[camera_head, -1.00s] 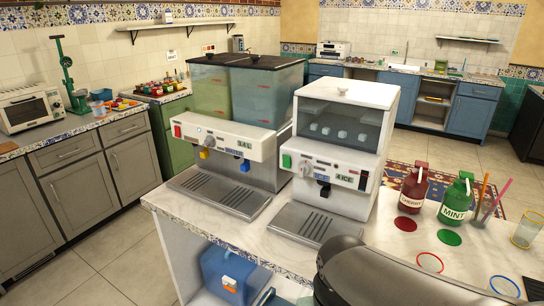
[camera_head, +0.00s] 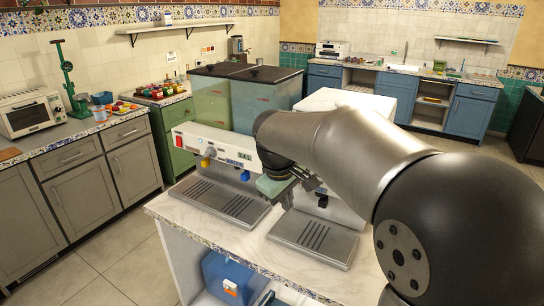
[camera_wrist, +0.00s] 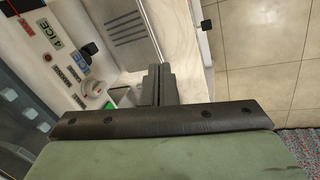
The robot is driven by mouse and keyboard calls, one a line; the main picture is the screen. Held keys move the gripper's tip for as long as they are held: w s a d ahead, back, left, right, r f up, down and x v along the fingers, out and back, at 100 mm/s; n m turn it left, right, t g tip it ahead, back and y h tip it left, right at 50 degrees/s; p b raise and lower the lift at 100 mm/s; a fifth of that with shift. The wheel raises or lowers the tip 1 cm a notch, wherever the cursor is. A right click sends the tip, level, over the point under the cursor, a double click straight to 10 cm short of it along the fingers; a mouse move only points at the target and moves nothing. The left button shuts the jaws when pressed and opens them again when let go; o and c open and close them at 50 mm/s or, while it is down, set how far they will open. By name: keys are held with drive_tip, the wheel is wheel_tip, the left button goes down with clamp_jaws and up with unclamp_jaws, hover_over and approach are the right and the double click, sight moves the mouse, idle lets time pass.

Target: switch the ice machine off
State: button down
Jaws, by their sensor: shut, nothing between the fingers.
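The ice machine is the right-hand white machine (camera_head: 335,98) on the counter. My arm hides most of its front in the head view; its top and part of its lower body show. In the wrist view its control panel (camera_wrist: 50,60) appears turned, with an ICE label (camera_wrist: 55,42), a round white knob (camera_wrist: 92,88) and a black tap lever (camera_wrist: 90,48). A green switch (camera_wrist: 110,104) shows just beyond the knob, partly hidden. My gripper (camera_head: 308,180) is in front of the panel. Its fingers (camera_wrist: 159,78) are together and empty, beside the switch; contact cannot be told.
A twin-tank dispenser (camera_head: 215,146) with a red switch (camera_head: 179,140) stands close on the left. Metal drip trays (camera_head: 312,238) lie before both machines. The counter's front left edge (camera_head: 215,251) is clear. A blue box (camera_head: 225,275) sits on the shelf below.

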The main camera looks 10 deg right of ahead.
drive_tip(key=w+a+r+n+p, duration=0.1)
drive_tip(key=w+r, duration=0.2)
drive_tip(key=w, duration=0.2)
drive_tip(key=w+a+r+n+t+h, duration=0.1)
drive_tip(key=w+a+r+n, duration=0.1)
drive_tip(key=w, duration=0.4)
drive_tip(key=shift+a+r+t+p, duration=0.2)
drive_tip(key=shift+r+t+p, duration=0.15)
drive_tip(key=shift+r, duration=0.3)
drive_tip(key=shift+f, duration=0.15)
drive_tip(key=w+d+f+p, duration=0.4)
drive_tip(key=w+d+f, duration=0.1)
drive_tip(key=f, duration=0.3)
drive_tip(key=shift+w+f, duration=0.15)
drive_tip(key=shift+w, duration=0.55)
